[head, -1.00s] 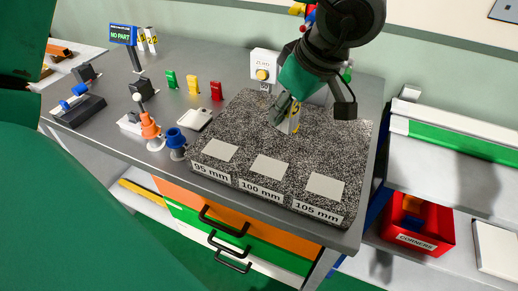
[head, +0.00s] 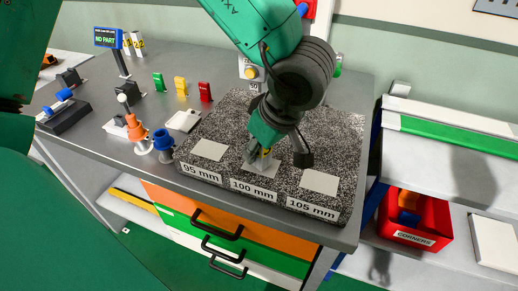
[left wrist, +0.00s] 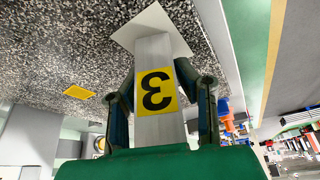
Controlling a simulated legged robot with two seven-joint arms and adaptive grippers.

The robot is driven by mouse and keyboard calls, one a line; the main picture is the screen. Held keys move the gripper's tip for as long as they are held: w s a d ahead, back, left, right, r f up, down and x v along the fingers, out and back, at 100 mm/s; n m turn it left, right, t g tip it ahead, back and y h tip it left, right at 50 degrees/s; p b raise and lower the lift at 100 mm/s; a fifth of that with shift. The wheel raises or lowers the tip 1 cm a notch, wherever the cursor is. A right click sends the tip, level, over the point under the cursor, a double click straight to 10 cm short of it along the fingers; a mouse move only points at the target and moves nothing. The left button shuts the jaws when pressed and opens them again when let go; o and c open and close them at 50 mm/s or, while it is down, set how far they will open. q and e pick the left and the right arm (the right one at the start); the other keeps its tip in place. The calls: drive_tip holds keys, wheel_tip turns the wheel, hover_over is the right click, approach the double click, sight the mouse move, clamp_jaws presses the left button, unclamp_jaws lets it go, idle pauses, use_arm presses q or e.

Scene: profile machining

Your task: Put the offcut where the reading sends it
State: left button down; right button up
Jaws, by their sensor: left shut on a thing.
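I cannot tell whether the offcut touches the pad. The pads for 95 mm (head: 210,150) and 105 mm (head: 319,182) are bare. The display (head: 106,38) reads NO PART. My right gripper is out of view.
Green (head: 158,82), yellow (head: 181,86) and red (head: 205,91) upright pieces stand left of the block. Orange (head: 137,131) and blue (head: 163,142) pieces stand near the front edge. A red CORNERS bin (head: 418,225) sits on the right shelf.

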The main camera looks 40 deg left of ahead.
use_arm(q)
drive_tip(key=shift+r, duration=0.1)
drive_tip(key=c, duration=1.2)
unclamp_jaws()
drive_tip(key=p+v, duration=0.2)
drive_tip(key=v, duration=1)
drive_tip(key=shift+s, duration=0.1)
drive_tip(key=shift+r, duration=0.1)
